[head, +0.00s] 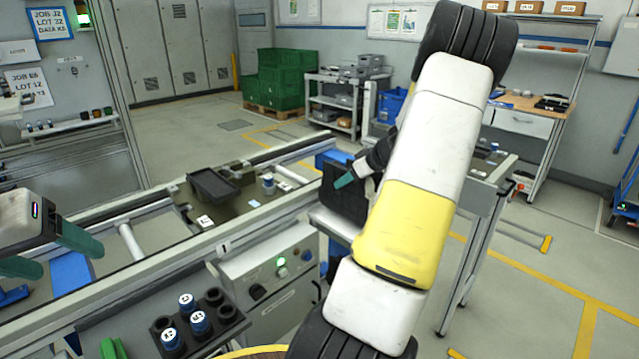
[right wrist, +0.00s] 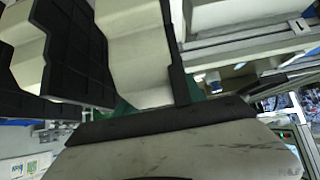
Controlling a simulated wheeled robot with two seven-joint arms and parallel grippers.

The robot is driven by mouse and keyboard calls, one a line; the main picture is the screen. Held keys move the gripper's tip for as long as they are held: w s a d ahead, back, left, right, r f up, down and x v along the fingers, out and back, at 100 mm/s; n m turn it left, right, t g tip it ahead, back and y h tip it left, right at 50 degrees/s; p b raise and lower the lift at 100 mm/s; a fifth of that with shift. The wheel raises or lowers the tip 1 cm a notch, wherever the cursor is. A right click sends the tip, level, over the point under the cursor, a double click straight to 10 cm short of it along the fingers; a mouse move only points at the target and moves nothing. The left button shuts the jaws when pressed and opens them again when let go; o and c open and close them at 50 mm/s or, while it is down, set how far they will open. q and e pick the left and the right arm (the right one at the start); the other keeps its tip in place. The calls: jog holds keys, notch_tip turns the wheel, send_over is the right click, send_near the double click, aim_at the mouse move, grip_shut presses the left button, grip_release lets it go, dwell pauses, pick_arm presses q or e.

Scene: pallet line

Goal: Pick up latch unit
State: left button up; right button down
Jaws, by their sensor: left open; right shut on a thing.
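I cannot tell for certain which thing is the latch unit. My right gripper (head: 350,181) is shut on a dark, flat-sided piece (head: 341,200) at the far end of the line. In the right wrist view this piece fills much of the picture, with dark stepped edges and pale inner faces (right wrist: 135,45). Parts of the green fingertips show behind it. My right arm hides what lies to the right of the grip. My left gripper (head: 48,252) is open and empty at the left edge, above the line.
A dark open bin (head: 213,186) and small parts, including a small cylinder (head: 268,184), lie on the line. Green crates (head: 285,82) and a shelf cart stand behind.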

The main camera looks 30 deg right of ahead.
jog(key=s+a+r, duration=0.1)
jog(key=s+a, duration=0.1)
jog(key=s, duration=0.5)
jog(key=s+a+r, duration=0.1)
jog(key=s+a, duration=0.2)
jog(key=s, duration=0.5)
jog(key=shift+a, duration=0.25)
